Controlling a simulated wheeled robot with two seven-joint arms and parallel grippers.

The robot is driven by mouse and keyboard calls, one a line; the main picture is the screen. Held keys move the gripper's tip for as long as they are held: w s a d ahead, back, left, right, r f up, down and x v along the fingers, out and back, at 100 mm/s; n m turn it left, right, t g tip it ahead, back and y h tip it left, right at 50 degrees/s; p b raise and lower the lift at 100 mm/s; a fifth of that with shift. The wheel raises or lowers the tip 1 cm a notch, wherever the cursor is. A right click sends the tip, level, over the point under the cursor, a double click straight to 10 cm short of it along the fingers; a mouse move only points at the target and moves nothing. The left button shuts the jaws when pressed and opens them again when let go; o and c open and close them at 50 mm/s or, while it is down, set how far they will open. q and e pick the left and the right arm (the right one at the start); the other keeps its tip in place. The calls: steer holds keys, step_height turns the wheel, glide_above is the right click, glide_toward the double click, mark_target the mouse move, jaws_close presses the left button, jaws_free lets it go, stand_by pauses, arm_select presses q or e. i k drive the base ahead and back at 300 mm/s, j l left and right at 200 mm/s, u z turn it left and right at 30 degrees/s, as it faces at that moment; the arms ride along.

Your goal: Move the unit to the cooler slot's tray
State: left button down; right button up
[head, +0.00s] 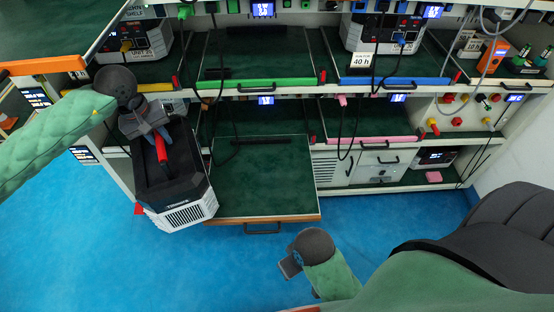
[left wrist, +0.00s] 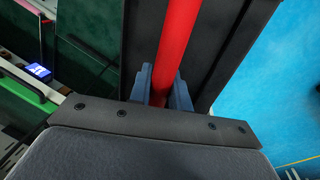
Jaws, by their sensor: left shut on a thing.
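The unit (head: 178,192) is a black and white box with a vented white front and a red handle on top. It hangs in front of the rack, left of a pulled-out green tray (head: 262,190) with an orange front edge. My left gripper (head: 160,140) is shut on the unit's red handle; the red bar (left wrist: 178,40) runs between the fingers in the left wrist view. Part of the unit's top is hidden by the gripper. My right gripper (head: 291,263) is low in front of the rack, away from everything; its finger opening is not clear.
Other units stand on the upper shelf at left (head: 145,40) and right (head: 385,32), the latter with a "40 h" card. Black cables hang across the bays near the pulled-out tray. The blue floor (head: 160,270) in front is clear.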

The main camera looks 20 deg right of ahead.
mark_target(261, 162)
steer(key=l, duration=1.05)
steer(key=k+l, duration=0.15)
steer(key=l, duration=0.9)
steer(key=i, duration=0.4)
